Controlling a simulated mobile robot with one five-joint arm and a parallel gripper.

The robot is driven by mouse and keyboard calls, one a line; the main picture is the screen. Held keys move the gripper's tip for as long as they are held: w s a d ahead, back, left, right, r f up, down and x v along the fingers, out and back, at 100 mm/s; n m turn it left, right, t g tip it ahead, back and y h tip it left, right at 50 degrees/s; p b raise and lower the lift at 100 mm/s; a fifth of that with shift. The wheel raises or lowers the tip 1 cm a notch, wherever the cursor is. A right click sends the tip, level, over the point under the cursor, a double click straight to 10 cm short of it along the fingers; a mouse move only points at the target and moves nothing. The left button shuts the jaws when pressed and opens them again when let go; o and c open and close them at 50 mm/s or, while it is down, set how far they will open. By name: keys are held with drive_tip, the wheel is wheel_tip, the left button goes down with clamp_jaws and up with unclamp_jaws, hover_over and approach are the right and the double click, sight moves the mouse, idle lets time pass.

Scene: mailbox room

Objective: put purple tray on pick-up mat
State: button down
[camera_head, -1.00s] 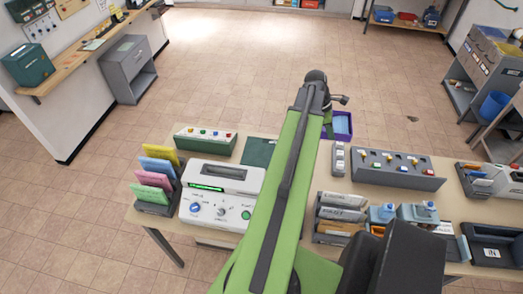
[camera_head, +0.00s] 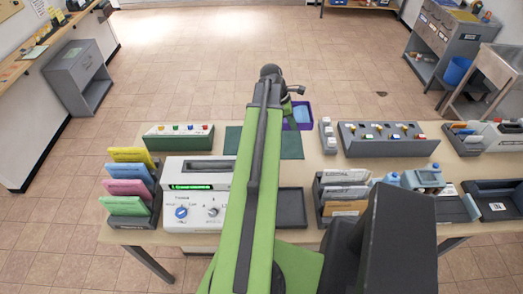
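The purple tray (camera_head: 308,122), with something light blue inside, is at the far end of my green arm, over the far edge of the table. My arm hides its left side. My gripper (camera_head: 289,110) is at the tray's left side; its fingertips are mostly hidden, but the tray has moved along with the arm, so it looks held. A flat dark green mat (camera_head: 291,146), likely the pick-up mat, lies on the table just nearer than the tray. My arm crosses the mat and hides its middle. I cannot tell the tray's height above the table.
Left of the mat are a green button box (camera_head: 178,143), a white machine (camera_head: 196,212) and colored folders (camera_head: 128,187). To the right are a small grey switch strip (camera_head: 328,138) and a grey button panel (camera_head: 388,146). A dark shallow tray (camera_head: 291,208) and an envelope rack (camera_head: 344,194) stand nearer.

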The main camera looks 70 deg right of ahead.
wheel_tip(320, 180, down, 9)
drive_tip(key=b, duration=0.7)
drive_tip(key=w+f+b, duration=0.2)
drive_tip(key=w, duration=0.1)
drive_tip(key=w+f+b, duration=0.2)
drive_tip(key=w, duration=0.1)
drive_tip(key=w+a+f+b, duration=0.1)
drive_tip(key=w+f+b, duration=0.1)
drive_tip(key=w, duration=0.2)
drive_tip(key=shift+w+f, duration=0.1)
drive_tip(key=shift+f, duration=0.2)
drive_tip(key=shift+w+a+f+b, duration=0.1)
drive_tip(key=shift+w+a+b, duration=0.1)
drive_tip(key=shift+w+b, duration=0.25)
wheel_tip(320, 180, down, 4)
drive_tip(key=b, duration=0.4)
drive_tip(key=shift+f, duration=0.2)
drive_tip(key=shift+r, duration=0.25)
drive_tip(key=shift+f, duration=0.2)
drive_tip(key=c, duration=1.6)
unclamp_jaws()
drive_tip(key=shift+c, duration=0.2)
drive_tip(key=shift+r, duration=0.1)
